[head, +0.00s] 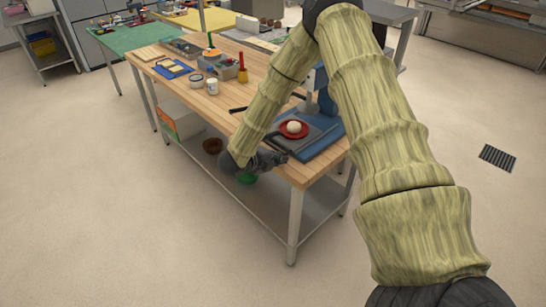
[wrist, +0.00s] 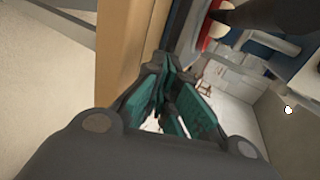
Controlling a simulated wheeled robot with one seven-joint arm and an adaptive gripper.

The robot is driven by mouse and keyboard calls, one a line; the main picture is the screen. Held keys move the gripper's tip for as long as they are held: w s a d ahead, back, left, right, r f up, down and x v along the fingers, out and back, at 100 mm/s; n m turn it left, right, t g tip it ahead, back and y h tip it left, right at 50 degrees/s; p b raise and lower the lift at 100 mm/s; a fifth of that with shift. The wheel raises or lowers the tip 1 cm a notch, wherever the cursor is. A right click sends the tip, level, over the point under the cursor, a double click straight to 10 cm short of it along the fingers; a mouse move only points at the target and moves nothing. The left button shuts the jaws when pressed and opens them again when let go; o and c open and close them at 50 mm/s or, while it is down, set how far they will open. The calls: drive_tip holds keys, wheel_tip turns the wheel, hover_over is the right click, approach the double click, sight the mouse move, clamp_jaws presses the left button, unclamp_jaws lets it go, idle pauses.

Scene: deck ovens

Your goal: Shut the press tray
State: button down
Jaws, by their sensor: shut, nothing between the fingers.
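The press (head: 318,88) is a blue machine at the right end of the wooden table. Its grey press tray (head: 317,121) sticks out in front over a blue base. On the tray is a red dish (head: 293,136) with a pale round ball (head: 294,127); part of the red dish also shows in the wrist view (wrist: 213,30). My gripper (head: 283,157) is at the table's front edge, just in front of the tray. Its teal fingers (wrist: 172,92) are together and empty. I cannot tell whether they touch the tray. My arm hides part of the press.
The wooden table (head: 217,98) holds white cups (head: 212,86), a blue tray (head: 173,69) and a grey box with a red bottle (head: 242,74) farther left. A lower shelf (head: 245,205) carries bowls. The floor in front is clear.

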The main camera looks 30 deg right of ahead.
sight(293, 151)
drive_tip(key=shift+d, duration=0.2)
drive_tip(key=shift+w+d+f+b, duration=0.1)
drive_tip(key=shift+w+d+b, duration=0.15)
drive_tip(key=shift+d, duration=0.9)
drive_tip(key=shift+w+d+b, duration=0.15)
drive_tip(key=shift+d+b, duration=0.1)
drive_tip(key=shift+d, duration=0.9)
drive_tip(key=shift+a, duration=0.15)
